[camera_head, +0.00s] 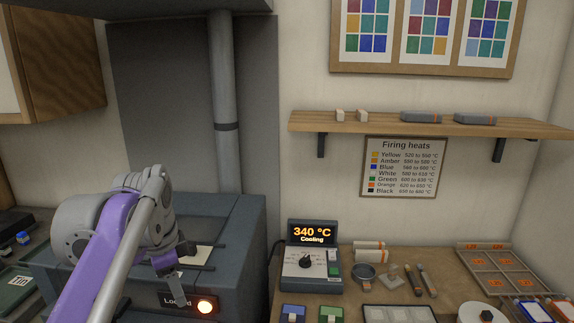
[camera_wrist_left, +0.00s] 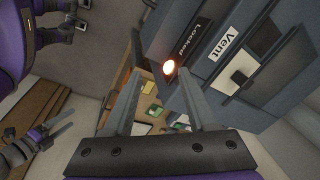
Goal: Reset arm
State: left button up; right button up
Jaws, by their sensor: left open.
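My left gripper (camera_head: 172,268) is in front of the grey kiln (camera_head: 236,225), in the head view, with its arm coming in from the lower left. In the left wrist view its two fingers (camera_wrist_left: 157,88) stand apart with nothing between them. The kiln front (camera_wrist_left: 215,75) lies beyond the fingers, with a "Locked" sign, a glowing orange lamp (camera_wrist_left: 168,68) and a "Vent" label. A purple and grey gripper (camera_wrist_left: 38,143), which looks like my right one, shows small at the left of the wrist view.
The controller (camera_head: 314,262) reads 340 °C, Cooling, right of the kiln. The bench there carries trays, rolls, tools and a sectioned rack (camera_head: 497,262). A wall shelf (camera_head: 420,125) hangs above. A grey flue pipe (camera_head: 224,100) rises behind the kiln.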

pick_arm(q)
jog(key=s+d+f+n+t, duration=0.2)
jog(key=s+f+n, duration=0.4)
jog(key=f, duration=0.6)
jog(key=s+d+f+n+t, duration=0.1)
jog(key=s+f+n, duration=0.4)
jog(key=s+f, duration=0.5)
jog(key=shift+d+f+n+t, duration=0.4)
jog(key=shift+f+t, duration=0.1)
jog(key=shift+f, duration=0.4)
